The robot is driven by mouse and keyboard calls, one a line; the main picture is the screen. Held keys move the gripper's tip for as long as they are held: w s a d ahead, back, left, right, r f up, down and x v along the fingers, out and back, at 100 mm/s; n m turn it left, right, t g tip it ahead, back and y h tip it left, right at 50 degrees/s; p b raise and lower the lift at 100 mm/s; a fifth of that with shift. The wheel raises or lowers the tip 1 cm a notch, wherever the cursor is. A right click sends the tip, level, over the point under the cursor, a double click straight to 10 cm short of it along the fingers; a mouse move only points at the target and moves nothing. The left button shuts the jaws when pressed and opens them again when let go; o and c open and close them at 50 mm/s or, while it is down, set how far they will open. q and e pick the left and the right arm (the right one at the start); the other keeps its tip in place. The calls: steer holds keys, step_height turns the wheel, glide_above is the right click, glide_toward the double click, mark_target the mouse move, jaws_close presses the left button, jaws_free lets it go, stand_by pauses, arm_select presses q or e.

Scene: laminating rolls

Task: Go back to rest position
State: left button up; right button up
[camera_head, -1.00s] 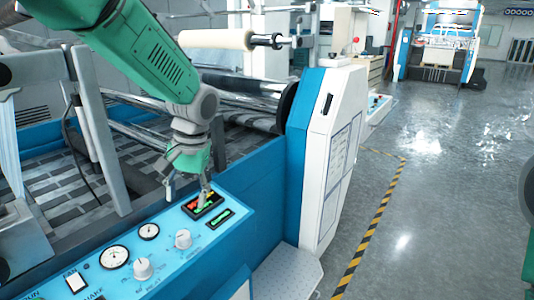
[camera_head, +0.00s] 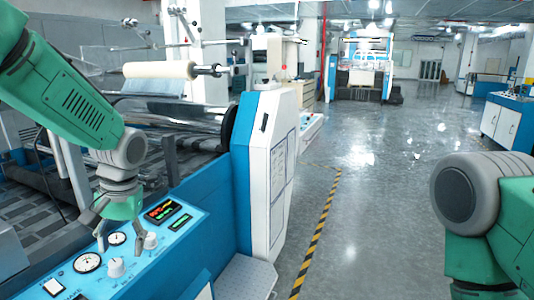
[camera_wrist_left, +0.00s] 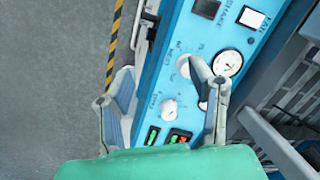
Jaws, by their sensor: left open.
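My left gripper (camera_head: 119,238) is open and empty above the blue control panel (camera_head: 140,270) in the head view. Its fingers point down over the dials and knobs and overlap a small gauge (camera_head: 116,239) in the picture. The left wrist view shows the two fingers spread apart (camera_wrist_left: 160,68) over the panel, with nothing between them. Whether a fingertip touches the panel, I cannot tell. My right arm shows at the right edge of the head view; its gripper is outside the frame.
The panel carries a lit display (camera_head: 162,210), a white knob (camera_head: 115,267) and a white switch (camera_head: 54,287). A white machine housing (camera_head: 270,170) stands right of it, with a pale roll (camera_head: 160,70) behind. Grey floor with a striped line (camera_head: 322,230) lies open to the right.

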arm_select(q)
steer(key=s+d+f+m+h+b, duration=0.1)
steer(key=s+f, duration=0.4)
steer(key=f, duration=0.6)
steer(key=s+d+f+h+b, duration=0.15)
steer(key=s+f, duration=0.25)
steer(key=f, duration=0.8)
steer(key=s+f+b, duration=0.1)
steer(key=s+f, duration=0.5)
steer(key=s, duration=0.4)
steer(key=s+a+f+m+t+b, duration=0.1)
steer(key=s+f+b, duration=0.1)
steer(key=s+f, duration=0.4)
steer(key=s, duration=0.5)
steer(key=shift+a+f, duration=0.25)
steer(key=shift+f, duration=0.15)
arm_select(e)
step_height(320, 180, down, 6)
steer(key=shift+w, duration=0.3)
